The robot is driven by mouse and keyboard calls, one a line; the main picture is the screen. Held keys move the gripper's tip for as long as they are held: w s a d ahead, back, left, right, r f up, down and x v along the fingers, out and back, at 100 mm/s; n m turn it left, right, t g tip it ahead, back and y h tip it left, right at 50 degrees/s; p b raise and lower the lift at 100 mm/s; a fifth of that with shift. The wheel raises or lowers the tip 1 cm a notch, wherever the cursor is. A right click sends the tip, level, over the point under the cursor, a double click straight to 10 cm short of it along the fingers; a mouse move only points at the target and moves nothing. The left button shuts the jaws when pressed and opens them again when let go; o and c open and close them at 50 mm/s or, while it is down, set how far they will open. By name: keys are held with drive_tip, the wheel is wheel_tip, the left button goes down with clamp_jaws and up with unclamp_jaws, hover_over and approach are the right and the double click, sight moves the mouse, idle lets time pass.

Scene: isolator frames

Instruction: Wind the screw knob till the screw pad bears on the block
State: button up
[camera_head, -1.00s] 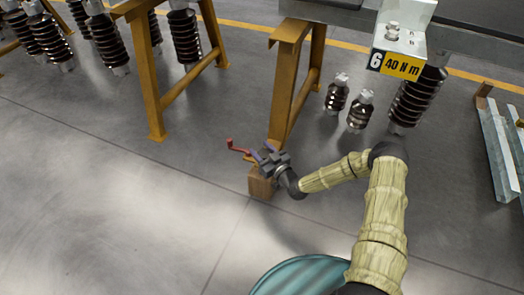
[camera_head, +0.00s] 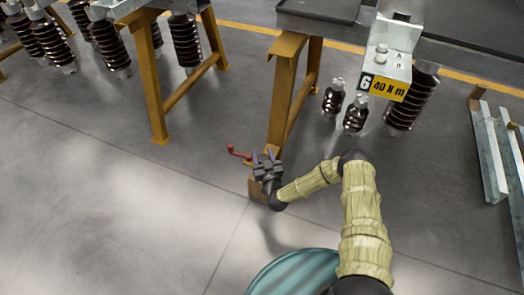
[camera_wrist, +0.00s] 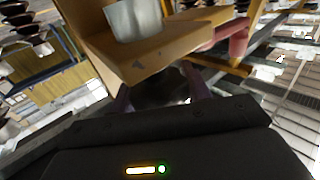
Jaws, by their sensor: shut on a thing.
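My gripper (camera_head: 268,158) is at the foot of the yellow trestle leg, above and beside a wooden block (camera_head: 257,188) on the floor. In the wrist view its two purple fingers close around a dark rounded part (camera_wrist: 160,95), apparently the screw knob, just under a yellow plate (camera_wrist: 150,62). The gripper hides most of this part in the head view.
A red crank handle (camera_head: 238,152) sticks out left of my gripper; it also shows in the wrist view (camera_wrist: 228,38). Brown insulators (camera_head: 355,115) stand on the floor beyond my arm. A "6, 40 N m" label (camera_head: 384,85) is at upper right. The floor at left is clear.

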drive_tip(key=shift+h, duration=0.3)
drive_tip(key=o, duration=1)
drive_tip(key=shift+c, duration=0.2)
drive_tip(key=p+v, duration=0.7)
drive_tip(key=v, duration=1)
drive_tip(key=shift+s, duration=0.25)
drive_tip(key=shift+d+f, duration=0.15)
drive_tip(key=shift+f, duration=0.05)
